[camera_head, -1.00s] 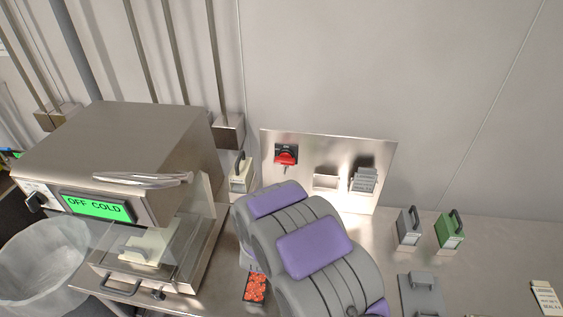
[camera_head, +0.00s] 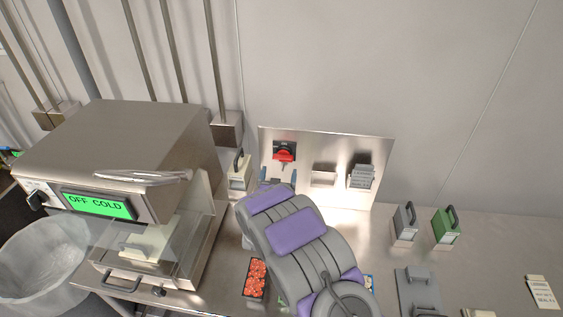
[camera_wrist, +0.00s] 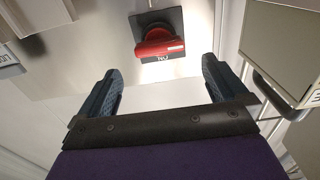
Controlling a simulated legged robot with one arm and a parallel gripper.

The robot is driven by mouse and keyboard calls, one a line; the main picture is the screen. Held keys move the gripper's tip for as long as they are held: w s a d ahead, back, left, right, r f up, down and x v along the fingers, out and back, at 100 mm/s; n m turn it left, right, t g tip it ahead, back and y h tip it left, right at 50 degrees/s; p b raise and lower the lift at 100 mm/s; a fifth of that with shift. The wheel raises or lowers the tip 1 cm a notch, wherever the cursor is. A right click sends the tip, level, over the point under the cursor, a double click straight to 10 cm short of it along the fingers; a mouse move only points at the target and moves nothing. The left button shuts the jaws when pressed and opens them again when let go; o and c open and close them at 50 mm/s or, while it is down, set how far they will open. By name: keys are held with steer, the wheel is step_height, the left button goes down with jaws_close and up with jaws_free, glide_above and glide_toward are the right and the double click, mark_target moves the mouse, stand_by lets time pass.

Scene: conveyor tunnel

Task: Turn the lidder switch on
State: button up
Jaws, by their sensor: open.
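The red rotary switch (camera_head: 284,152) sits on a dark square plate on the upright metal panel. In the wrist view the red switch (camera_wrist: 158,43) shows ahead, between and beyond the fingertips, with small lettering below its handle. My gripper (camera_head: 281,177) is open and empty, just below the switch and apart from it. Its two blue fingers (camera_wrist: 161,75) are spread in the wrist view. The steel machine (camera_head: 118,150) at left has a green display (camera_head: 97,205) reading "OFF COLD". A dark knob (camera_head: 37,199) is left of the display.
The metal panel (camera_head: 385,150) also carries an empty bracket (camera_head: 323,179) and a stack of grey plates (camera_head: 361,176). A pale handled block (camera_head: 240,172) stands left of my gripper. Grey (camera_head: 405,224) and green (camera_head: 446,225) handled blocks stand right. A red-filled tray (camera_head: 255,278) lies beside my arm.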

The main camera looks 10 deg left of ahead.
mark_target(282, 160)
steer(key=w, duration=0.6)
steer(key=shift+d+f, duration=0.1)
steer(key=shift+d, duration=0.05)
steer(key=shift+w, duration=0.8)
steer(key=shift+c, duration=0.5)
steer(key=shift+b, duration=0.3)
steer(key=c, duration=0.7)
